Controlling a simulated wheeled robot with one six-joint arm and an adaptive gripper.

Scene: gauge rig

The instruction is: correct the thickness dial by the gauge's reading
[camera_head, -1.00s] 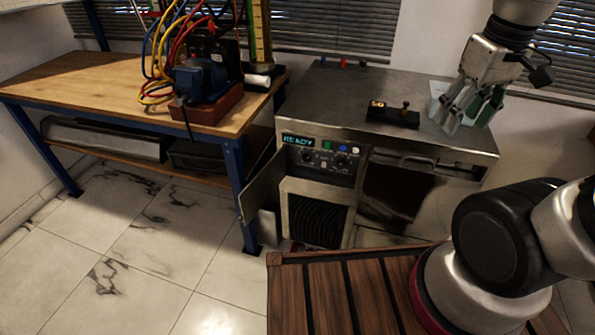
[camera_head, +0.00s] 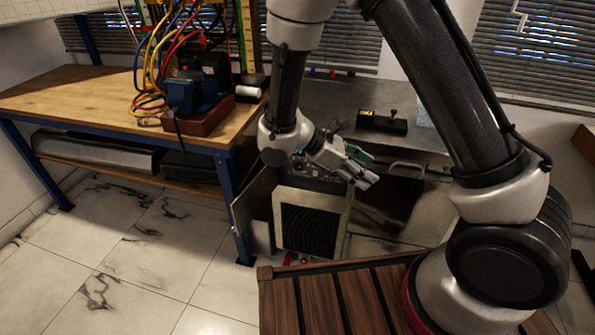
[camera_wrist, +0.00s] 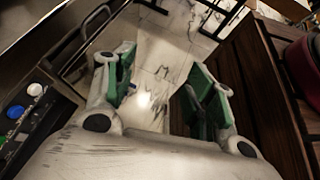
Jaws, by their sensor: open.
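The control panel with the dials (camera_head: 318,172) is on the front of the grey metal cabinet. In the head view my arm and gripper hide most of it, and its display cannot be read. In the wrist view the panel (camera_wrist: 28,118) shows at the left edge with a blue, a white and a green button; no dial is clear there. The gauge (camera_head: 384,122), a black block with a yellow readout and a small knob, sits on the cabinet top; its digits are too small to read. My gripper (camera_head: 366,168) is open and empty in front of the cabinet, right of the panel; its green-padded fingers (camera_wrist: 172,100) are spread.
A cabinet handle (camera_head: 408,165) lies close to my gripper. An open panel door (camera_head: 256,205) stands left of the panel. The workbench (camera_head: 90,95) with cables is at left. A wooden slatted platform (camera_head: 300,305) is below, and tiled floor is free at left.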

